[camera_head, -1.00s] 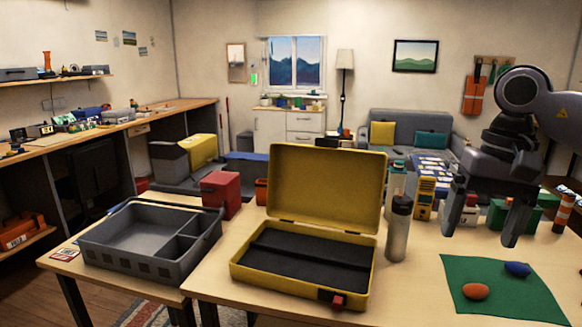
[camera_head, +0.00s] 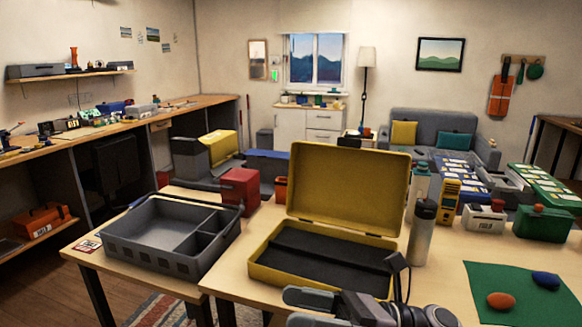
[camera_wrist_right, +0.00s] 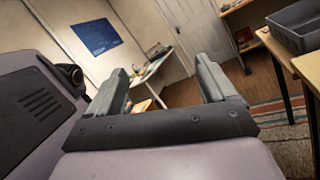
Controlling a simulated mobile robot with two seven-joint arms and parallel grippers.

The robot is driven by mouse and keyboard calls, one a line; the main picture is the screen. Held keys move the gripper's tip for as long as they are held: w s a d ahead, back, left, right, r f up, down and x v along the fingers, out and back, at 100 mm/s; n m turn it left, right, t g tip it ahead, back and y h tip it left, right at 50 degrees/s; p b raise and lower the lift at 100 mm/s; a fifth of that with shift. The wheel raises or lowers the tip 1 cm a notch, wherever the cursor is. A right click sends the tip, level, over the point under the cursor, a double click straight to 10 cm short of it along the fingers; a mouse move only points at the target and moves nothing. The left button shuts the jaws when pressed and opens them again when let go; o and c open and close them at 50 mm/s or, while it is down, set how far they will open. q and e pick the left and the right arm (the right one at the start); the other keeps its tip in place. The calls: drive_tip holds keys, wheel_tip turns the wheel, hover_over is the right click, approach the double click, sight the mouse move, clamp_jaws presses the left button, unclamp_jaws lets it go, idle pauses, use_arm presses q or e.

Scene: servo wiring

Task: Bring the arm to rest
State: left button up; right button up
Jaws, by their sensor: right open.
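My right gripper (camera_head: 292,308) is low at the bottom middle of the head view, by the near edge of the table in front of the open yellow case (camera_head: 345,187). Its fingers point left, apart and with nothing between them. The right wrist view shows the same two open fingers (camera_wrist_right: 160,78) with only floor and far furniture beyond them. My left gripper is in neither view.
A grey compartment tray (camera_head: 150,257) stands left of the case. A steel bottle (camera_head: 422,235) and a yellow meter (camera_head: 449,207) stand right of it. A green mat (camera_head: 525,303) holds an orange and a blue lump. A red box (camera_head: 240,190) is behind the tray.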

drive_tip(key=w+d+f+m+t+h, duration=0.1)
drive_tip(key=d+f+m+t+h, duration=0.2)
drive_tip(key=f+m+t, duration=0.5)
drive_tip(key=w+d+f+m+t+h, duration=0.1)
drive_tip(key=d+m+t+h, duration=0.25)
drive_tip(key=m, duration=0.85)
drive_tip(key=d+f+m+t+h, duration=0.2)
drive_tip(key=f+m+t+h, duration=0.25)
drive_tip(key=m, duration=0.65)
drive_tip(key=s+d+f+m+g+h, duration=0.3)
drive_tip(key=s+d+f+m, duration=0.2)
drive_tip(key=f, duration=0.5)
drive_tip(key=s+d+f+m+g+h, duration=0.3)
drive_tip(key=s+d+f+m+h, duration=0.1)
drive_tip(key=s+f+m, duration=0.5)
drive_tip(key=shift+s+d+f+m+h, duration=0.35)
drive_tip(key=shift+f+m, duration=0.2)
drive_tip(key=shift+m, duration=0.25)
drive_tip(key=shift+o, duration=0.4)
drive_tip(key=shift+d, duration=0.1)
